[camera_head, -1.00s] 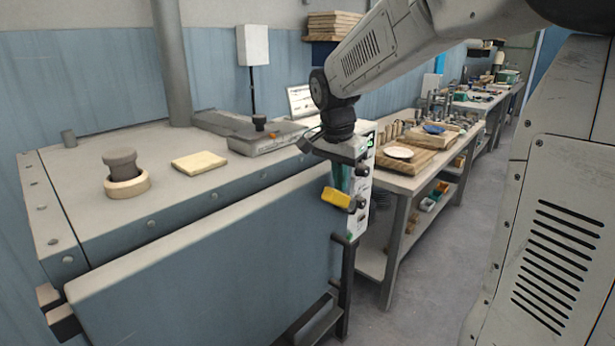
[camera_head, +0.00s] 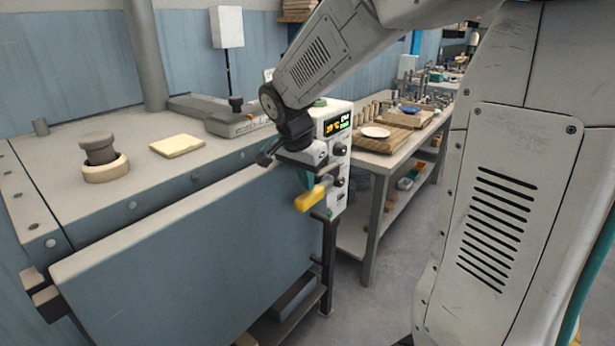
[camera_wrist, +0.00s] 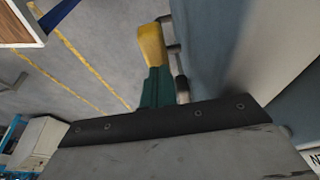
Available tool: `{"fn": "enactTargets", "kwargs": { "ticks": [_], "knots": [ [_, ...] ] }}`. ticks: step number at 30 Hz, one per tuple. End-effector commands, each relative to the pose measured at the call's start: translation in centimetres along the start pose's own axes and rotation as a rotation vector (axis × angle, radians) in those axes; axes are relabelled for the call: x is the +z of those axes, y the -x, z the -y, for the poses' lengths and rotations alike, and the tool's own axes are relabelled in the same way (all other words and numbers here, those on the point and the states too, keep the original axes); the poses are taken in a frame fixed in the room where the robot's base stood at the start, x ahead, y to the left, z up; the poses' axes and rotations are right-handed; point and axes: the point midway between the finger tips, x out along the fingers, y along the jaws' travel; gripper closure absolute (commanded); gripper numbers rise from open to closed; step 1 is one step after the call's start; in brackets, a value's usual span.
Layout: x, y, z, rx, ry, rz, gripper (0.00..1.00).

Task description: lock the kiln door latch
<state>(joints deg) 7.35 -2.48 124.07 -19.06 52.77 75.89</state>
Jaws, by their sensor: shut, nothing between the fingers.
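The kiln is the grey-topped box with a blue door (camera_head: 190,262) in the head view. The latch handle has a yellow grip (camera_head: 309,199) at the door's right end, below the control panel. It slants, with its left end lower. My gripper (camera_head: 304,180) points down just behind the grip; my wrist hides part of it. In the wrist view my teal fingers (camera_wrist: 157,88) are together, with the yellow grip (camera_wrist: 151,43) right at their tips. I cannot tell whether they touch it. The latch's catch is not clearly visible.
The control panel (camera_head: 337,150) with a lit display is close to the right of my wrist. A grey workbench (camera_head: 372,167) with boards and a plate stands behind it. A stopper (camera_head: 101,157) and a tan slab (camera_head: 177,145) lie on the kiln top. The floor at right is clear.

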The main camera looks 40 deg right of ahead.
Motion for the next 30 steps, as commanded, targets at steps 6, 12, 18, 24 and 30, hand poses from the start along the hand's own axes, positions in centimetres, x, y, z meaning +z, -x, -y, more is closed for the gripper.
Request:
{"fn": "enactTargets", "kwargs": {
  "ticks": [6,12,18,24,30],
  "knots": [
    [0.0,0.0,0.0,0.0,0.0,0.0,1.0],
    [0.0,0.0,0.0,0.0,0.0,0.0,1.0],
    [-0.6,1.6,0.0,-0.003,-0.001,-0.002,1.0],
    [-0.3,5.7,0.0,-0.004,0.001,-0.002,1.0],
    [1.9,9.6,0.0,-0.003,0.001,-0.001,1.0]
  ]
}}
